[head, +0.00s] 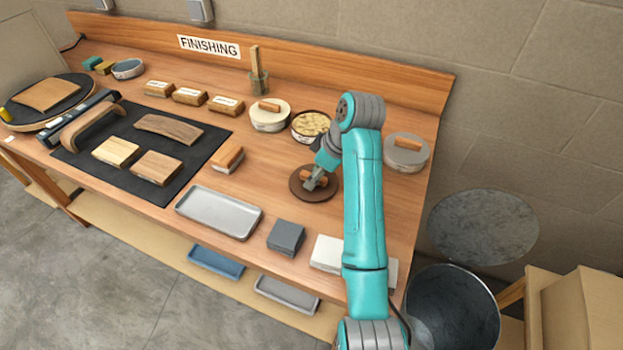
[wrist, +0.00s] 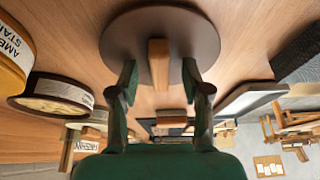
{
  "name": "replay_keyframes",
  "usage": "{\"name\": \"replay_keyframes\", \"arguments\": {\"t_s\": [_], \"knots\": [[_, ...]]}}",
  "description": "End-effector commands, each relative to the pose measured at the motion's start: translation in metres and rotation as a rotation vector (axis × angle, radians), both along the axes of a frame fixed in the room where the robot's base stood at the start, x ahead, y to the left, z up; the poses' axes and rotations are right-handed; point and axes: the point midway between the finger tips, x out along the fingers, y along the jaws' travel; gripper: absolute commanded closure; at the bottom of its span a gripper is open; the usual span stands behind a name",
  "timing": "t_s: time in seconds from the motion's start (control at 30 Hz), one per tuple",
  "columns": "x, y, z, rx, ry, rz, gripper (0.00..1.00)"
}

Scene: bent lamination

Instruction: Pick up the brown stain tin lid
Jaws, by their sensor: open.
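The brown stain tin lid (head: 301,191) is a dark round disc with a wooden bar handle across its top. It lies on the right part of the bench, and my gripper (head: 314,183) is low over it, partly hiding it. In the wrist view the lid (wrist: 118,38) fills the upper middle, with its light wooden handle (wrist: 158,60) standing out toward me. My gripper (wrist: 160,80) is open there, one finger on each side of the handle, with gaps visible between fingers and handle.
Behind the lid stand a cream-lidded tin (head: 268,120) and an open tin with yellowish contents (head: 311,124). A grey-lidded tin (head: 406,158) stands to the right. A metal tray (head: 217,211), a dark grey block (head: 286,238) and a white block (head: 327,253) lie nearer the front edge.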

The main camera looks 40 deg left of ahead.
Motion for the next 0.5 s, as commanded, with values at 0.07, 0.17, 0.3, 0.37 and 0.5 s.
{"name": "replay_keyframes", "arguments": {"t_s": [0.07,0.17,0.3,0.37,0.5], "knots": [[0.0,0.0001,0.0002,0.0,0.0,0.0,0.6],[0.0,0.0002,0.0003,0.0,0.0,0.0,0.85],[0.0,0.0002,0.0003,0.0,0.0,0.0,1.0],[-0.0001,0.0002,0.0004,0.0,0.0,0.0,1.0],[-0.0001,0.0002,0.0004,0.0,0.0,0.0,1.0]]}}
